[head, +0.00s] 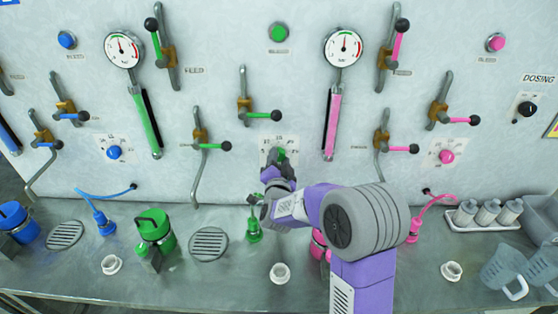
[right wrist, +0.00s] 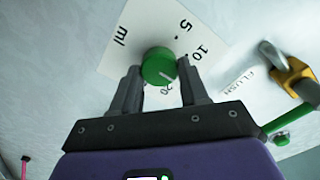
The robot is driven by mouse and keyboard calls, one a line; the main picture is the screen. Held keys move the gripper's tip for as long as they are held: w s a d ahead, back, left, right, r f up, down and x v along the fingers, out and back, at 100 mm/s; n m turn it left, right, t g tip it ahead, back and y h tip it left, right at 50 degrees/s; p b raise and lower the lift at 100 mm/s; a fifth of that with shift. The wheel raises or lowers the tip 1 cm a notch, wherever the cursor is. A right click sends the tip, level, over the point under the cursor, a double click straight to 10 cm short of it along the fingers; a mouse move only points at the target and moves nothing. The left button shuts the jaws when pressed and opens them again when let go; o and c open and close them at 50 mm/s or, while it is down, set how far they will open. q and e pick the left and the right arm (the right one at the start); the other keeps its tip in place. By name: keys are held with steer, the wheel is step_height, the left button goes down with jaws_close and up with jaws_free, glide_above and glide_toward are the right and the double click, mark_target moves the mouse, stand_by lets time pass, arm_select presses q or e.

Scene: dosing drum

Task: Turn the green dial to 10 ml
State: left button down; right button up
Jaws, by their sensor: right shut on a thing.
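The green dial (right wrist: 158,66) sits on a white scale plate (right wrist: 135,25) marked ml, 5, 10 and 20. A pale pointer line on the dial points toward the lower right of the right wrist view, between the 10 and the 20. My right gripper (right wrist: 162,82) is shut on the dial, one finger on each side. In the head view the right gripper (head: 279,164) covers much of the green dial (head: 281,152) and the lower part of its plate. My left gripper is not in view.

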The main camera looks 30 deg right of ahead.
steer(key=shift+n, duration=0.4)
steer(key=n, duration=0.3)
steer(key=shift+n+p, duration=0.3)
steer(key=shift+p, duration=0.05)
steer(key=shift+a+n+p, duration=0.1)
steer(key=shift+n+p, duration=0.5)
steer(key=shift+n, duration=1.6)
steer(key=o, duration=1.1)
steer(key=shift+c, duration=0.2)
steer(key=v, duration=0.7)
steer(key=shift+s, duration=0.3)
steer(key=shift+a, duration=0.15)
